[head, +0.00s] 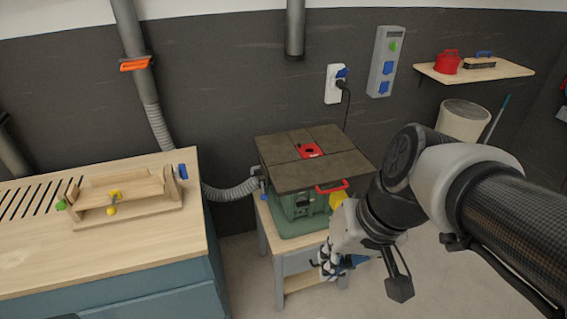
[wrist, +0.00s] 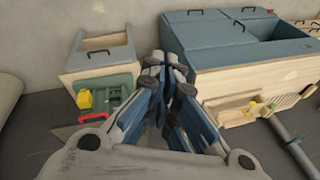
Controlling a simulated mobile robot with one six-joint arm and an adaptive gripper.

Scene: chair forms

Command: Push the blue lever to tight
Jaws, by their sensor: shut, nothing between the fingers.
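A small blue piece (head: 183,171), possibly the lever, stands at the right end of a wooden jig (head: 130,200) on the workbench in the head view. It is too small for me to make out its shape or any marking for tight. The jig also shows in the wrist view (wrist: 232,112). My gripper (head: 329,266) is shut and empty, pointing down in front of the green machine, well to the right of the jig. In the wrist view the blue-sided fingers (wrist: 164,72) are together and touch nothing.
The workbench (head: 130,252) fills the left. A green machine with a dark top (head: 285,170), red handle and yellow part sits on a wooden stand close to my gripper. A grey hose (head: 232,192) runs between them. Blue pieces also show on the wall box (head: 385,70).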

